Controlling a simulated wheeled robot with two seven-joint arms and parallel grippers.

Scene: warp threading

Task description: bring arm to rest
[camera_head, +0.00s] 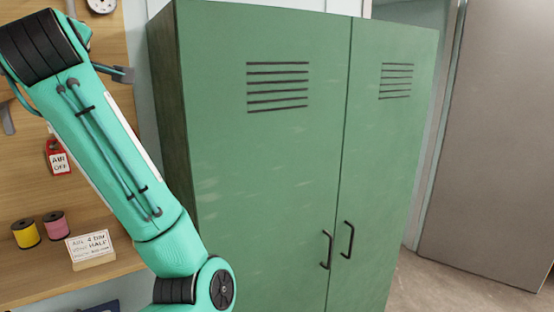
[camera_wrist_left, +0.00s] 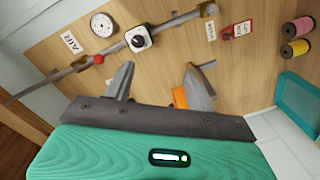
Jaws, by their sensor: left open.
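My left arm (camera_head: 115,150) comes in from the left in the head view and crosses in front of the wooden board and shelf. Its hand is outside that view. In the left wrist view my left gripper (camera_wrist_left: 158,84) has its two grey fingers spread apart, with nothing seen held between them. It faces a wooden board (camera_wrist_left: 155,75) with a pipe, a gauge and tags. A small orange patch (camera_wrist_left: 180,97) shows beside the right finger; I cannot tell what it belongs to. My right gripper is in neither view.
A green two-door locker (camera_head: 270,150) stands shut, close to the right of my arm. A shelf (camera_head: 60,275) holds a yellow spool (camera_head: 25,233), a pink spool (camera_head: 55,225) and a lettered card (camera_head: 90,248). Bare floor (camera_head: 450,285) shows at the lower right.

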